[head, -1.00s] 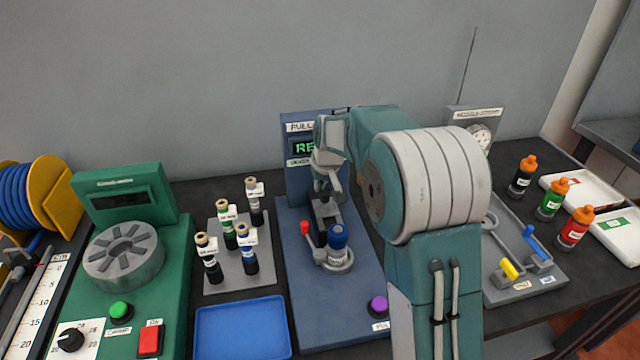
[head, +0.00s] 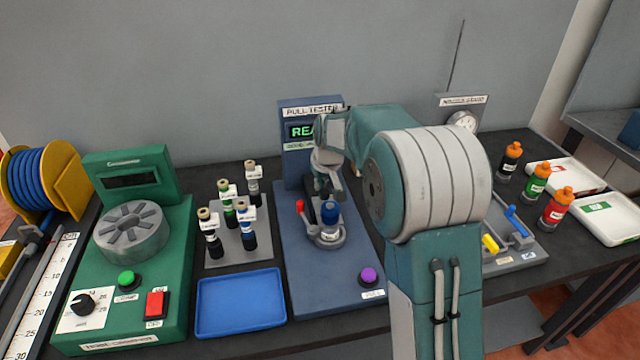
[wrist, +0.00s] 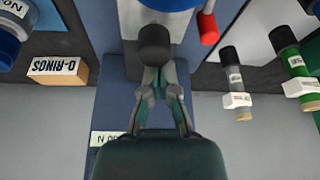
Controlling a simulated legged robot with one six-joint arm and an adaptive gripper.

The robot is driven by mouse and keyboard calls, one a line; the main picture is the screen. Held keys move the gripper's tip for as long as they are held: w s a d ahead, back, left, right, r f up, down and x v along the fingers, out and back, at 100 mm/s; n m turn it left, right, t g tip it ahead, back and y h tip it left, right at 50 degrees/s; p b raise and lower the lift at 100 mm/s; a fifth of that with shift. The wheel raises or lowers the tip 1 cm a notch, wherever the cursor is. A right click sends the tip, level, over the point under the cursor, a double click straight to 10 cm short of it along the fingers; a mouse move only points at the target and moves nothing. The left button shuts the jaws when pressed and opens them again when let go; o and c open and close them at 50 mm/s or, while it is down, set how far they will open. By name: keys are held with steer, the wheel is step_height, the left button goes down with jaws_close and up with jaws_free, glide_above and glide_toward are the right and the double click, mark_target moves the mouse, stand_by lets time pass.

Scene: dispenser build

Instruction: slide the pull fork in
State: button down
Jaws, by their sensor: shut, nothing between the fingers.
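The blue pull tester (head: 290,255) stands mid-table, its screen lit green. A blue-capped part (head: 329,212) sits upright in its grey round holder, with a red-tipped lever (head: 300,207) beside it. My gripper (head: 332,188) is behind the blue cap, pointing down, and partly covers the area there. In the wrist view my gripper (wrist: 158,72) has its fingers closed together with nothing between them. A dark rounded knob (wrist: 155,42), apparently the pull fork's handle, lies just beyond the fingertips; I cannot tell if they touch. The fork's prongs are hidden.
A vial rack (head: 232,245) and an empty blue tray (head: 240,302) are to the left. A purple button (head: 367,276) is at the tester's front right. An O-rings box (wrist: 58,68) shows in the wrist view.

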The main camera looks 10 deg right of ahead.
steer(key=v, duration=0.9)
steer(key=shift+r, duration=0.4)
steer(key=shift+s+a, duration=0.1)
steer(key=shift+s, duration=0.05)
steer(key=s+r+m+t, duration=0.1)
steer(key=s+r, duration=0.2)
steer(key=s, duration=0.6)
steer(key=s+r, duration=0.3)
steer(key=s, duration=0.7)
steer(key=s+d+f+m, duration=0.1)
steer(key=s+f, duration=0.3)
steer(key=s, duration=1)
steer(key=shift+s+f+t+h, duration=0.2)
steer(key=shift+s+t+h, duration=0.15)
steer(key=shift+t+h, duration=0.05)
